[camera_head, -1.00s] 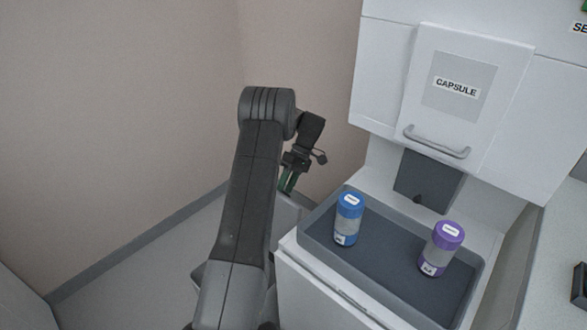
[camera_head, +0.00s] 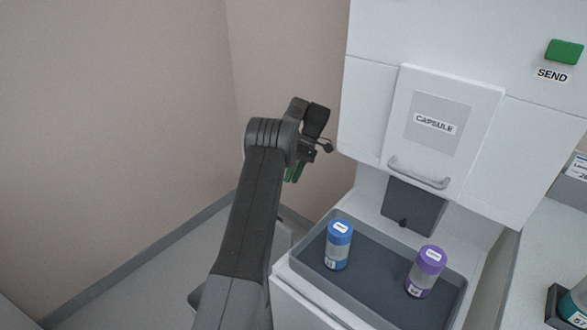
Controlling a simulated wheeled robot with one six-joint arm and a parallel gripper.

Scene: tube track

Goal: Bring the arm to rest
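My arm reaches up on the left of the machine, folded at a dark joint. My gripper (camera_head: 294,172) hangs just past that joint, apart from the machine and the tray. Its green finger parts show only partly behind the arm, so its opening is hidden.
A white station with a CAPSULE door (camera_head: 441,128) and handle stands at right. A green SEND button (camera_head: 564,52) is at upper right. A grey tray (camera_head: 357,296) holds a blue capsule (camera_head: 338,246) and a purple capsule (camera_head: 426,272), both upright. A wall (camera_head: 110,110) stands left and behind.

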